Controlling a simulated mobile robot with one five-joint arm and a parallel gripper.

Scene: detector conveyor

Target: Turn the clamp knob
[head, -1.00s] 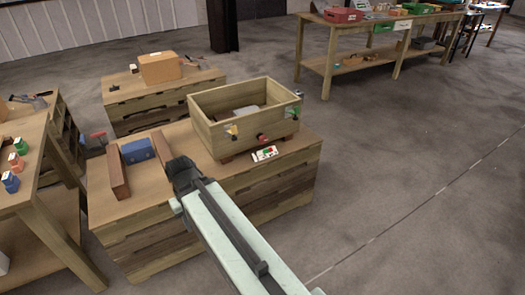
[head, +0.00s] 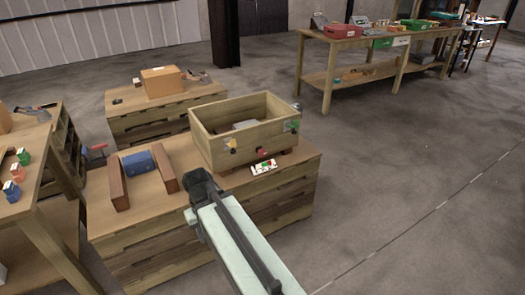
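A wooden open-top box (head: 205,137) stands on a low wooden bench (head: 275,199). Its front wall carries a small red knob-like part (head: 262,152) and a dark part with yellow (head: 231,147). A green part (head: 291,127) is near its right corner. I cannot tell which of these is the clamp knob. My gripper (head: 198,181) is dark and seen from behind, in front of the box's left side in the picture. It appears apart from the small parts. Its fingers are too hidden to tell open from shut.
A blue block (head: 138,163) lies between two brown bars (head: 119,184) on the bench. A small white panel with red and green marks (head: 264,167) is at the box's foot. A side table (head: 25,190) stands left. The floor to the right (head: 400,190) is clear.

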